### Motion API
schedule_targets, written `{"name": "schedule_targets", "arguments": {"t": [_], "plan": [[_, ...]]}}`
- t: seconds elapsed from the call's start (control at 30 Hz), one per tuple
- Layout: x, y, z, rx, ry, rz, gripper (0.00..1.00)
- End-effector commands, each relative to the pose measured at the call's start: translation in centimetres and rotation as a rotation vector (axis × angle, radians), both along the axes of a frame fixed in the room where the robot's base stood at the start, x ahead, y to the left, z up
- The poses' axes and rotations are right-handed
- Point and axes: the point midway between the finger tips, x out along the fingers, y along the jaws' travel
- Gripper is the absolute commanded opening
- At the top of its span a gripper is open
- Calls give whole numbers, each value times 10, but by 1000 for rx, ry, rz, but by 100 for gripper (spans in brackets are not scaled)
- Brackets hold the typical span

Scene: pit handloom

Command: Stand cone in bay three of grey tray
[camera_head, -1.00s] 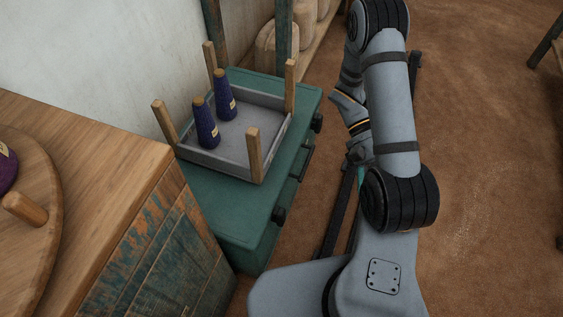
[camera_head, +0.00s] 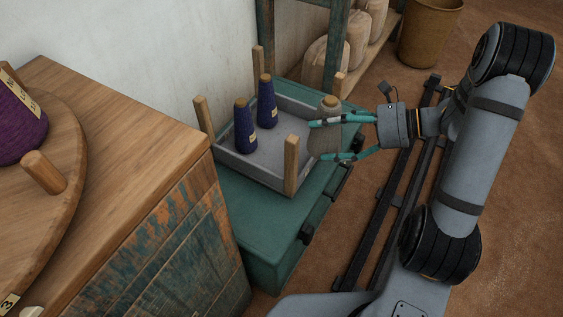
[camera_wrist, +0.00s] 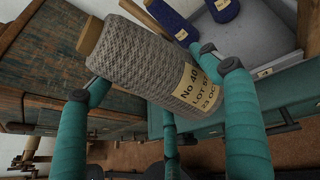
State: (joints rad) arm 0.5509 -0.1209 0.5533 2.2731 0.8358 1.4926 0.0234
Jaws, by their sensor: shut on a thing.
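My gripper (camera_head: 319,141) is shut on a grey-beige yarn cone (camera_head: 329,128), with its teal fingers on either side of it. In the wrist view the cone (camera_wrist: 150,62) shows a woven surface, a wooden tip and a label with "No 40". It looks about upright in the head view, at the right edge of the grey tray (camera_head: 252,174); its height above the tray is unclear. Two dark blue cones stand in the tray, one nearer (camera_head: 244,128) and one farther (camera_head: 266,104).
Wooden posts rise at the tray's corners, including a near one (camera_head: 291,164). The tray sits on a green chest (camera_head: 262,222). A wooden cabinet (camera_head: 120,150) with a round board and a purple cone (camera_head: 20,128) stands at left. The tray's right side looks free.

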Motion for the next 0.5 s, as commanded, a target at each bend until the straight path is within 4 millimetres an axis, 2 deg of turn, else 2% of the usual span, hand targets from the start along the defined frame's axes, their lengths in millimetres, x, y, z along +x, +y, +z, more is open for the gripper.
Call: {"name": "schedule_targets", "arguments": {"t": [0.07, 0.17, 0.5], "plan": [[9, 3, 3, 2, 1, -37, 45], [14, 15, -4, 3, 3, -54, 45], [32, 89, -53, 2, 2, -51, 45]]}}
